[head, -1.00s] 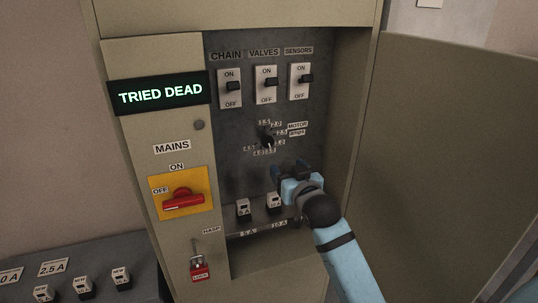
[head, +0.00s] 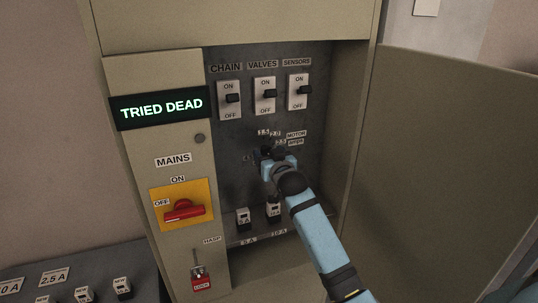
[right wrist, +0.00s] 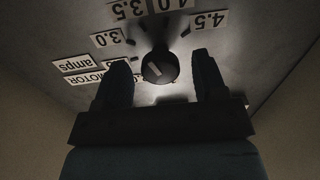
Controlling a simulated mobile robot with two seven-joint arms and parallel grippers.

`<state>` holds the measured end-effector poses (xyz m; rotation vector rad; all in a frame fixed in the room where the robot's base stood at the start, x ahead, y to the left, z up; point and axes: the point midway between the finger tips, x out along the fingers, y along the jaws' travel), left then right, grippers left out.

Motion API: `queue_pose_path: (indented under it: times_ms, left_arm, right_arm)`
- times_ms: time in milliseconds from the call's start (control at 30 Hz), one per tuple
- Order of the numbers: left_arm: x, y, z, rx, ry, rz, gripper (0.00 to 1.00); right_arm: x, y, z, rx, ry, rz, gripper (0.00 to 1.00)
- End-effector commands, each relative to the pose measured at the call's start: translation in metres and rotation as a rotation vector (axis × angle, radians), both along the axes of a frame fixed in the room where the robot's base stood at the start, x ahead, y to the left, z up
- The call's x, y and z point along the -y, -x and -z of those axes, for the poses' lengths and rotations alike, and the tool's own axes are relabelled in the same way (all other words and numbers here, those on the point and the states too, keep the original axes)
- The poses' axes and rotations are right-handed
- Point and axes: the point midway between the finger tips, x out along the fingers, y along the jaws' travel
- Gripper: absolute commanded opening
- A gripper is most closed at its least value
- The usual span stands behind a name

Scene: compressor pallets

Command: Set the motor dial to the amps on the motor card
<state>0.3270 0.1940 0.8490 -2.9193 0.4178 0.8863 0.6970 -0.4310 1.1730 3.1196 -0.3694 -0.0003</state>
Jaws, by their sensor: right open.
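The motor dial (right wrist: 160,66) is a dark round knob with a pale mark, seen in the right wrist view on the grey panel. Upside-down labels 3.0, 3.5, 4.0 and 4.5 lie around it; I cannot tell which value the mark points to. In the head view the dial (head: 266,149) is partly hidden by my right gripper (head: 274,160). That gripper is open, with one finger (right wrist: 115,85) on each side of the dial, apart from it. No readable motor card shows. My left gripper is out of view.
Chain, valves and sensors switches (head: 265,95) sit above the dial. Fuses (head: 243,217) stand on the ledge below. The red mains handle (head: 184,210) is at OFF, with a red lock (head: 201,284) below. The open door (head: 450,170) bounds the right side.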

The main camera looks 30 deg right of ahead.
Motion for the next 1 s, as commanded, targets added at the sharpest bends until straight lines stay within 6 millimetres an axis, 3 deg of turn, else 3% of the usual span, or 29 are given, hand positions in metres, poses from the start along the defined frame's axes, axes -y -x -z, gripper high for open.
queue_pose_path:
  times_ms: [167, 300, 400, 733, 1000]
  left_arm:
    - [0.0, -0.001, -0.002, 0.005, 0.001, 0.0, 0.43]
    - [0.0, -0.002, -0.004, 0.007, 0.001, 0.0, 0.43]
    - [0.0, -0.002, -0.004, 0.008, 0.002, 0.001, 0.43]
    - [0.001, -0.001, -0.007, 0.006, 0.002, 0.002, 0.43]
    - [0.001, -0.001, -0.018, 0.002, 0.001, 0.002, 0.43]
  right_arm:
    - [0.0, 0.0, 0.0, 0.0, 0.0, 0.0, 0.65]
    - [0.0, 0.0, 0.0, 0.0, 0.0, 0.0, 0.33]
    - [0.0, 0.0, 0.0, 0.0, 0.0, 0.0, 0.16]
    - [0.0, 0.0, -0.001, -0.011, 0.043, 0.0, 0.16]
    - [0.001, 0.0, -0.003, -0.05, 0.206, -0.001, 0.16]
